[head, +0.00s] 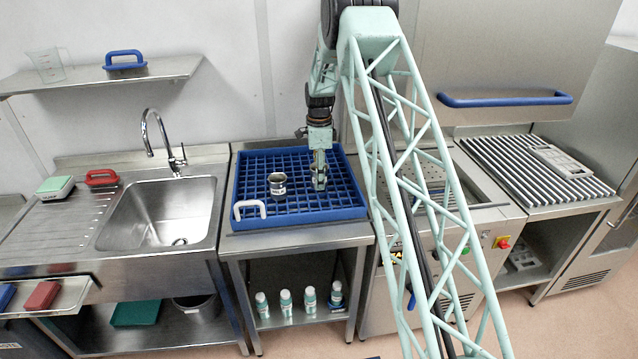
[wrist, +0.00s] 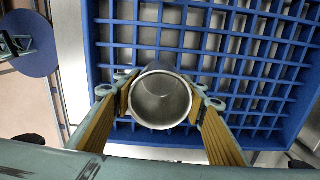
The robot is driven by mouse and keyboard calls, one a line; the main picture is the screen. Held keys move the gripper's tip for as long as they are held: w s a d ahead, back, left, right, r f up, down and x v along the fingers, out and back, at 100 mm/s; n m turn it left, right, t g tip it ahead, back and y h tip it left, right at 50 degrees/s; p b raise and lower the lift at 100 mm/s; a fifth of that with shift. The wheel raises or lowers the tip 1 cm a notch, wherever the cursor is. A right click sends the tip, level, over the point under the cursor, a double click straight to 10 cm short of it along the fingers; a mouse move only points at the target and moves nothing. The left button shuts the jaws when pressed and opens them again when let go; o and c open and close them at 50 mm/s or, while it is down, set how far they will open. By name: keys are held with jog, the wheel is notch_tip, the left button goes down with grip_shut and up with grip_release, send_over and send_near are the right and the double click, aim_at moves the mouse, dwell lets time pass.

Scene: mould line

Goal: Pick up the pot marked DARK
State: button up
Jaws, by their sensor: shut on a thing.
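In the wrist view a round steel pot (wrist: 161,98), open at the top and empty inside, sits between the two fingers of my gripper (wrist: 160,108). The fingers touch it from both sides. No marking on it can be read from above. In the head view my gripper (head: 319,178) points down over the blue rack (head: 300,212), and its fingers mostly hide what they hold. Another steel pot (head: 277,184) with a dark band stands on the rack just left of the gripper. Its marking is too small to read.
A sink (head: 160,215) with a tap (head: 160,142) is to the left. Several small bottles (head: 285,302) stand on the shelf below. A slatted surface (head: 535,170) is at the right.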

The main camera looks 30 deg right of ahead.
jog(key=s+a+r+b, duration=0.1)
jog(key=s+a, duration=0.1)
jog(key=s, duration=0.5)
jog(key=s+a, duration=0.3)
jog(key=s, duration=0.5)
jog(key=shift+a+r+b, duration=0.2)
jog(key=shift+r+b, duration=0.15)
dwell(0.4)
